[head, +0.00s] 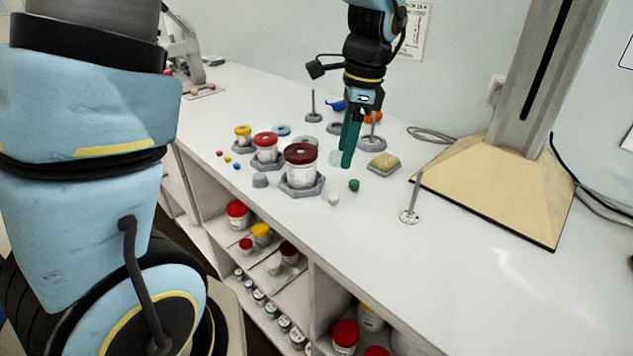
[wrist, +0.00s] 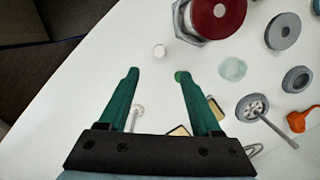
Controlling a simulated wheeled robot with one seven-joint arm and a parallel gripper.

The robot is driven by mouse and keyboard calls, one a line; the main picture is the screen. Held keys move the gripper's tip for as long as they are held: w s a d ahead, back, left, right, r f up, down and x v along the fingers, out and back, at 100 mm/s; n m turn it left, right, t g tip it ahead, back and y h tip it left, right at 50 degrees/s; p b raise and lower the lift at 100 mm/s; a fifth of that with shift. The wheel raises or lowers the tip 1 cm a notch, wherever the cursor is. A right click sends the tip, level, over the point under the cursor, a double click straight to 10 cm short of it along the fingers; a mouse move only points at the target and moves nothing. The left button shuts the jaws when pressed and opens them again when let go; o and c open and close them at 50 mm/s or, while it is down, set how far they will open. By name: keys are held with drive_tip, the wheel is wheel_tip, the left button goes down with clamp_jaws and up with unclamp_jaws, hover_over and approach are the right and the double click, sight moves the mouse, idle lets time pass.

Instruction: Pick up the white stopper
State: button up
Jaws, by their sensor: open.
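The white stopper (head: 333,199) is a small pale piece on the white bench top, in front of the large dark-red-lidded jar (head: 300,165). In the wrist view, the white stopper (wrist: 160,50) shows unobstructed, beyond the fingertips and between their lines. My gripper (head: 346,164) has two green fingers pointing down above the bench, behind the stopper in the head view. In the wrist view my gripper (wrist: 157,72) is open, with nothing between its fingers. A small green stopper (head: 354,185) lies right of the white one; in the wrist view the right fingertip partly covers it.
The jar's grey hexagonal base (head: 301,188) stands close to the white stopper. A sponge (head: 384,161) lies right of my gripper, and a thin metal post (head: 411,205) stands farther right. A grey cup (head: 260,180) is near the front edge. The bench's right foreground is clear.

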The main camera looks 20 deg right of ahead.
drive_tip(key=p, duration=0.1)
hover_over(334, 196)
drive_tip(key=d, duration=0.1)
wheel_tip(334, 196, down, 5)
drive_tip(key=shift+w+d+r, duration=0.1)
drive_tip(key=shift+w+d, duration=0.05)
drive_tip(key=shift+a+f+p, duration=0.2)
drive_tip(key=shift+f+p, duration=0.15)
drive_tip(key=shift+f, duration=0.65)
drive_tip(key=shift+a+f+p, duration=0.15)
drive_tip(key=shift+f+p, duration=0.2)
drive_tip(key=shift+f, duration=0.6)
drive_tip(key=shift+a+f+p, duration=0.2)
drive_tip(key=shift+f+p, duration=0.15)
drive_tip(key=shift+f, duration=0.65)
clamp_jaws()
